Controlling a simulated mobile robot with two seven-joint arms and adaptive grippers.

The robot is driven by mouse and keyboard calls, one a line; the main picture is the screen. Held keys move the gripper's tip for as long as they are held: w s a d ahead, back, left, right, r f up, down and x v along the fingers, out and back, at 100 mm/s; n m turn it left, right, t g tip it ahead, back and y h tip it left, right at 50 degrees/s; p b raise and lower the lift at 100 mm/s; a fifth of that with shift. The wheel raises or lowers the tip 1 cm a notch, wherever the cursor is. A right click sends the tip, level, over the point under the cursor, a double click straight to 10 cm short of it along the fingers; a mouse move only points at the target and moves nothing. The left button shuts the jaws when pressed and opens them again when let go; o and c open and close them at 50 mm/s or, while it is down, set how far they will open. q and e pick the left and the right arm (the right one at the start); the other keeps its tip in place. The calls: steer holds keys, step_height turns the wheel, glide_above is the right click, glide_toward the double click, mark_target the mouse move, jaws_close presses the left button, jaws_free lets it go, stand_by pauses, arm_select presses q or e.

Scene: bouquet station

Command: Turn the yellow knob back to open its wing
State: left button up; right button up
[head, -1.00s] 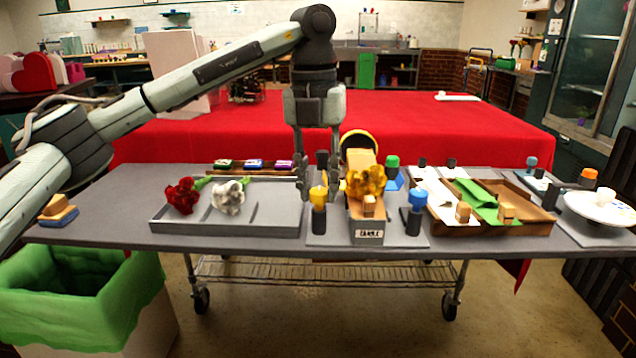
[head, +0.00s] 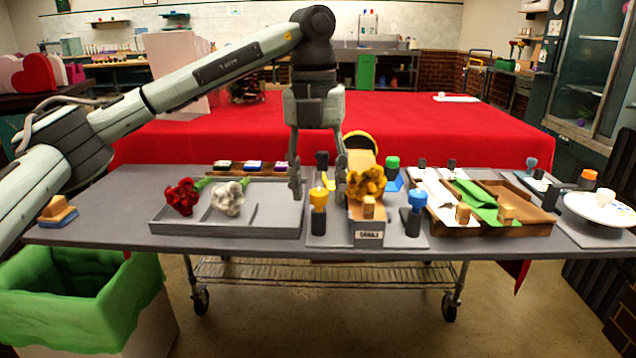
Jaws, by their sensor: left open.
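The yellow knob (head: 319,197) stands upright on a dark post left of the tan cradle (head: 368,238), which has a label on its front. A yellow flower head (head: 366,184) lies in the cradle. The blue knob (head: 416,198) stands on the cradle's right side. My left gripper (head: 319,192) points down with its fingers wide apart, one on each side of the yellow knob in the picture. It holds nothing. Whether the fingers touch the knob, or are a little behind it, I cannot tell. The wing of the yellow knob is not clearly visible. My right gripper is out of view.
A grey tray (head: 225,233) with red and white flowers (head: 183,196) is on the left. A green-topped knob (head: 392,165) stands behind the cradle's right side. A wooden tray (head: 540,222) with green paper and a white turntable (head: 600,209) are to the right.

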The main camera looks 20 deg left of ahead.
mark_target(315, 192)
arm_select(q)
step_height(315, 192, up, 12)
steer(key=shift+a, duration=0.2)
steer(key=shift+s, duration=0.1)
stand_by(0.6)
